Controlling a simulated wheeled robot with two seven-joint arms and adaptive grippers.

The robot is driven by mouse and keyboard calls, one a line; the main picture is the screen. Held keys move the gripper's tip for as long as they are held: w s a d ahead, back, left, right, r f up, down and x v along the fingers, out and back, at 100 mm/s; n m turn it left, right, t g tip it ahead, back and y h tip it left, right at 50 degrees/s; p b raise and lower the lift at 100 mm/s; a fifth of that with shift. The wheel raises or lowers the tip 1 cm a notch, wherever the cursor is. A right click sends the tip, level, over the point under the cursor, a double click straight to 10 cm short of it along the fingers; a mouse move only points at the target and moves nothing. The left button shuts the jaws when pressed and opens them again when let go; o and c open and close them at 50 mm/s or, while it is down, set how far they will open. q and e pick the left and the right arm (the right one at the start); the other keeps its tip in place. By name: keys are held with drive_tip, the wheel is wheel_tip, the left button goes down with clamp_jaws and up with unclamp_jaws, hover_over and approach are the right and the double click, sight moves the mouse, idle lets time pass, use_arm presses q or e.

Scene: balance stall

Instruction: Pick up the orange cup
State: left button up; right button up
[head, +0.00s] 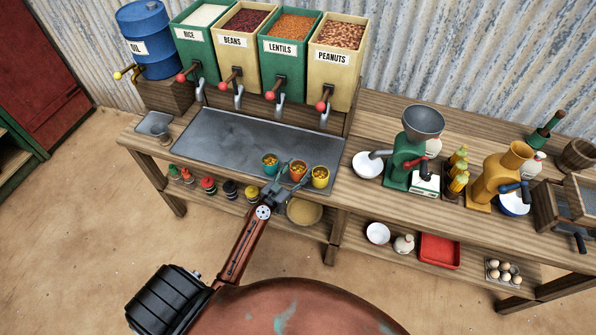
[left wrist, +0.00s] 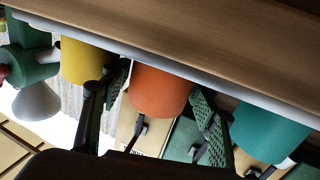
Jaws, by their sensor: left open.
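The orange cup (head: 298,169) stands on the grey metal tray (head: 215,137), with yellow contents showing at its top. A teal cup (head: 270,161) stands to its left and a yellow cup (head: 320,176) to its right. My left gripper (head: 289,179) is open at the near side of the orange cup. In the left wrist view, the orange cup (left wrist: 160,92) shows between the two fingers of the left gripper (left wrist: 158,98), with a gap in places; contact cannot be told. The yellow cup (left wrist: 82,62) and teal cup (left wrist: 265,132) lie outside the fingers. My right gripper is out of view.
Dispensers for rice (head: 193,48), beans (head: 242,50), lentils (head: 287,57) and peanuts (head: 336,65) stand behind the tray. A white bowl (head: 367,166) and a green grinder (head: 404,155) stand to the right. The tray's left part is clear.

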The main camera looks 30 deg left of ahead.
use_arm(q)
drive_tip(key=c, duration=1)
drive_tip(key=shift+r, duration=0.1)
